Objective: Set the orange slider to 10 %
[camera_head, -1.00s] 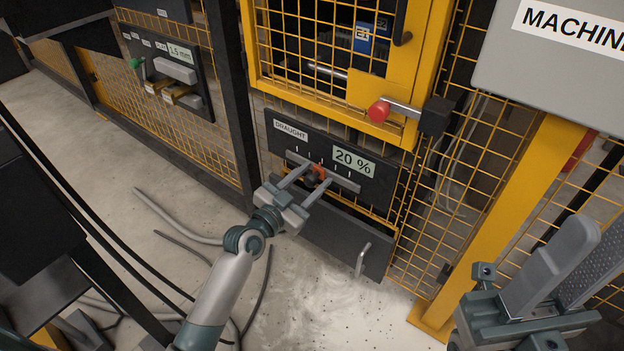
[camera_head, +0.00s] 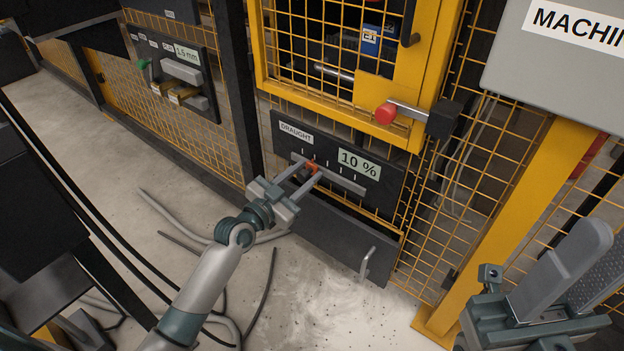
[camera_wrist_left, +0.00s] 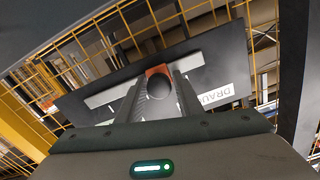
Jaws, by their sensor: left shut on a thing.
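The orange slider (camera_head: 312,167) sits toward the left end of its grey track (camera_head: 345,184) on the dark DRAUGHT panel (camera_head: 388,168). The panel's display (camera_head: 358,163) reads 10 %. My left gripper (camera_head: 309,171) is shut on the slider, one finger on each side. In the left wrist view the orange slider (camera_wrist_left: 158,71), with a dark round end, shows between the fingers, which partly hide the track. My right gripper (camera_head: 575,270) is at the lower right, apart from the panel, with its fingers seemingly apart and nothing seen between them.
A yellow mesh door with a red knob (camera_head: 386,113) is above the panel. A dark drawer front with a grey handle (camera_head: 367,262) is below it. Another panel with a green knob (camera_head: 144,64) is at the left. Cables and hoses lie on the floor (camera_head: 300,300).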

